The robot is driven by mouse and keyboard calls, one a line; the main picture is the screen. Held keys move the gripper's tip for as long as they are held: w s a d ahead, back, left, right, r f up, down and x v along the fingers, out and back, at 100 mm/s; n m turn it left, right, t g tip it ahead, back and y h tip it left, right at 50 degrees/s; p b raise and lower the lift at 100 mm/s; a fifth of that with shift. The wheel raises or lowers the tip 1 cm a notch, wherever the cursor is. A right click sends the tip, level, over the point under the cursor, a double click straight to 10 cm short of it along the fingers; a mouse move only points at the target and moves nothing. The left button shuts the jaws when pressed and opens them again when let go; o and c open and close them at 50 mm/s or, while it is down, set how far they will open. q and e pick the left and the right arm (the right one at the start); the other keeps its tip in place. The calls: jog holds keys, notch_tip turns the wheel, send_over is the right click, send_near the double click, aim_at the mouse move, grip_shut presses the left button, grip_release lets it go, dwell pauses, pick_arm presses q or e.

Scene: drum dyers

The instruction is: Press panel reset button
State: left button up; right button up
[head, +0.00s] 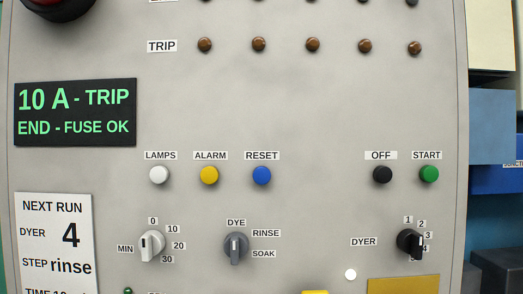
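The reset button (262,176) is a round blue push button under a "RESET" label on the grey control panel (310,110). It sits right of the yellow alarm button (209,175) and the white lamps button (159,175). Nothing covers it, and nothing touches it. Neither of my grippers shows in the head view.
Right of it are the black off button (382,175) and green start button (429,174). Below are the minutes knob (151,246), the dye knob (236,248) and the black dyer knob (410,243). A dark display (75,112) reads "10 A - TRIP, END - FUSE OK".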

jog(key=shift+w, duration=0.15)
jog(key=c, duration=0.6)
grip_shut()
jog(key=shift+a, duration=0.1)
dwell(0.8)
